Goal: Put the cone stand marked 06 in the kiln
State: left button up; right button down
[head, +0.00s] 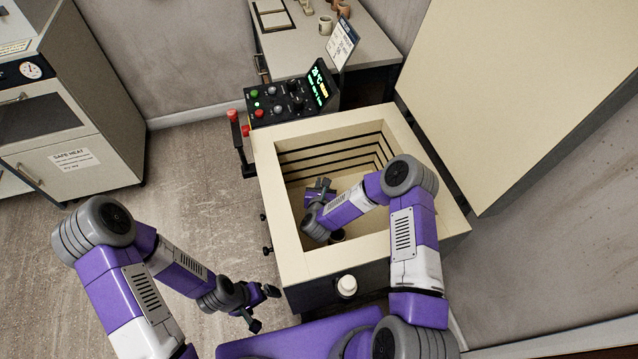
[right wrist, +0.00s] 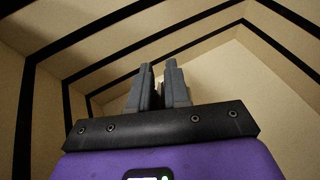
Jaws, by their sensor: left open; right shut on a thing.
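The kiln (head: 278,137) stands open in the head view, with a pale square chamber and dark grooves round its inner walls. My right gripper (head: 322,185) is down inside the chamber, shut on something. In the right wrist view its fingers (right wrist: 160,88) are nearly together, with only a sliver of a small pale thing (right wrist: 158,84) between them. I cannot read a 06 mark or make out a cone stand's shape. My left gripper (head: 264,308) is open and empty, outside the kiln near its front left corner.
The raised lid (head: 510,90) is at the right. A control panel (head: 290,97) and a table (head: 335,45) with mugs stand behind. A white cabinet (head: 75,150) is at the left.

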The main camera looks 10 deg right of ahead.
jog(key=shift+w+f+b, duration=0.3)
jog(key=shift+f, duration=0.5)
notch_tip(320, 180, down, 6)
jog(key=b, duration=0.4)
jog(key=shift+f, duration=0.3)
jog(key=shift+f, duration=0.55)
jog(key=c, duration=1)
grip_release()
notch_tip(320, 180, up, 10)
jog(key=p, duration=0.3)
jog(key=shift+p, duration=0.3)
